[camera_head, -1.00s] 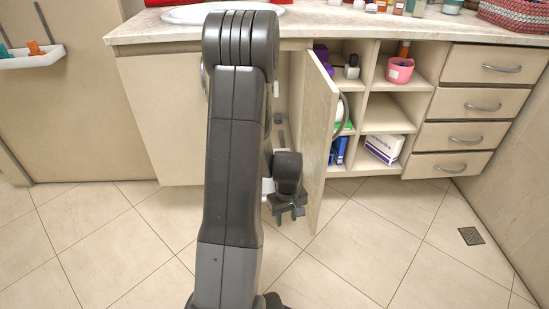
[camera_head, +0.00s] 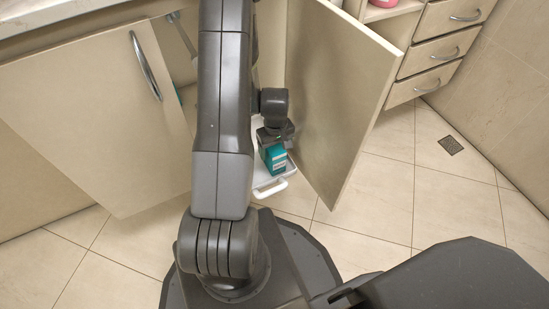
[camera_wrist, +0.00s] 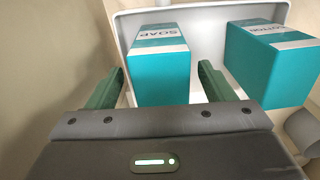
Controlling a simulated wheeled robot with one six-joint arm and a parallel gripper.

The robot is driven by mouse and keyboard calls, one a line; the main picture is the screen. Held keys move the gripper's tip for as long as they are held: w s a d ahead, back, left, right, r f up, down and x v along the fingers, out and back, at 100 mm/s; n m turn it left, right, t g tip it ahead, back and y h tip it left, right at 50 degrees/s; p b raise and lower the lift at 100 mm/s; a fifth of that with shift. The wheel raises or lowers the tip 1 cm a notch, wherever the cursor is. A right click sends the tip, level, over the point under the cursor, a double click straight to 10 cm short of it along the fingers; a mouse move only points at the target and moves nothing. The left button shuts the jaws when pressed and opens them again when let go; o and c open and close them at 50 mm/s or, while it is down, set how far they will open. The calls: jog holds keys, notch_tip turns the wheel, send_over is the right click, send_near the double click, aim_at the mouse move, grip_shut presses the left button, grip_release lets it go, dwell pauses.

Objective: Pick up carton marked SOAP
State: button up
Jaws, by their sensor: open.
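The teal carton marked SOAP (camera_wrist: 161,68) stands in a white tray, with a white label band near its top. In the wrist view my gripper (camera_wrist: 163,88) is open, with one green finger on each side of this carton and a gap on the right side. In the head view my gripper (camera_head: 274,134) is over a teal carton (camera_head: 274,158) in the tray, between the cabinet doors.
An open cabinet door (camera_head: 345,95) stands close on the right, and another door (camera_head: 95,110) is on the left. Drawers (camera_head: 440,45) are farther right. The tiled floor in front is partly clear.

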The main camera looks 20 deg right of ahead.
notch_tip(320, 180, down, 4)
jog(key=shift+w+f+b, duration=0.1)
jog(key=shift+b, duration=0.7)
jog(key=shift+c, duration=0.2)
jog(key=c, duration=1)
jog(key=shift+r, duration=0.2)
jog(key=shift+c, duration=0.2)
